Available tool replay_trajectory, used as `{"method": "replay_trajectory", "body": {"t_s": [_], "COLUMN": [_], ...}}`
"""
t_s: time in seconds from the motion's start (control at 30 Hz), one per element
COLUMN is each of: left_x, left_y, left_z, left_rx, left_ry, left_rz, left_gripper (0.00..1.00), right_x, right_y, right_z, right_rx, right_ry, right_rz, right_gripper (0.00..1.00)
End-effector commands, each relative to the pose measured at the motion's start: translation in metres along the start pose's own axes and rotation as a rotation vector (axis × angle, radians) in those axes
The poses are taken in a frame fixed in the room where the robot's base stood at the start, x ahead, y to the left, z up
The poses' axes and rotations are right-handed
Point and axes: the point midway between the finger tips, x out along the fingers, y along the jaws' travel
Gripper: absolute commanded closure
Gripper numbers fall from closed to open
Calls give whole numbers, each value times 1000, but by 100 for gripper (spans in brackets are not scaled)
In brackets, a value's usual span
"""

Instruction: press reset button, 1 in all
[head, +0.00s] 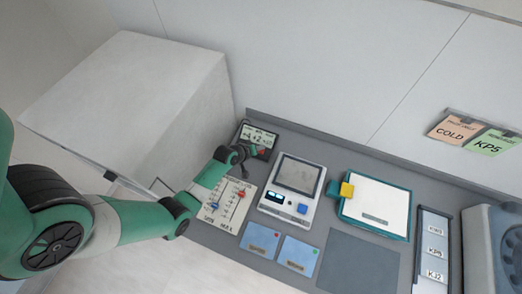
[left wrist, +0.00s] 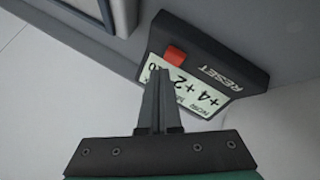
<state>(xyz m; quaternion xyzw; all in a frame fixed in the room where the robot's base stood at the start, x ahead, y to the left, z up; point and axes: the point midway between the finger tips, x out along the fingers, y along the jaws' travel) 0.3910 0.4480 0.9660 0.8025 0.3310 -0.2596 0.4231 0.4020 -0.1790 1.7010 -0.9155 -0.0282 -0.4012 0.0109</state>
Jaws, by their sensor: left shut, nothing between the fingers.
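The reset device is a black box (left wrist: 230,55) with a pale display showing "+4" and "+2", a white RESET label and a red button (left wrist: 174,56). In the head view the device (head: 262,137) stands at the back left of the counter, by the wall. My left gripper (head: 248,150) is at its front, and its fingers are shut and empty. In the left wrist view the fingertips (left wrist: 159,72) overlap the display, just below the red button. I cannot tell whether they touch it. My right gripper is in neither view.
A slider panel (head: 228,204) lies in front of the device. To its right are a grey instrument with a screen (head: 298,173), a teal-edged clipboard (head: 378,203) and two blue cards (head: 261,239). A large white box (head: 130,100) stands left, close to my arm.

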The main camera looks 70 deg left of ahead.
Motion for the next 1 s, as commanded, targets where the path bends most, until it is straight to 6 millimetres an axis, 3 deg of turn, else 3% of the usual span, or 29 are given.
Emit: {"method": "replay_trajectory", "body": {"t_s": [1.0], "left_x": [7], "left_y": [-5], "left_z": [5], "left_rx": [0], "left_ry": [0], "left_rz": [0], "left_gripper": [100], "right_x": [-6], "right_y": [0], "right_z": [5], "right_rx": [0], "right_ry": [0], "right_rz": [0], "right_gripper": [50]}}
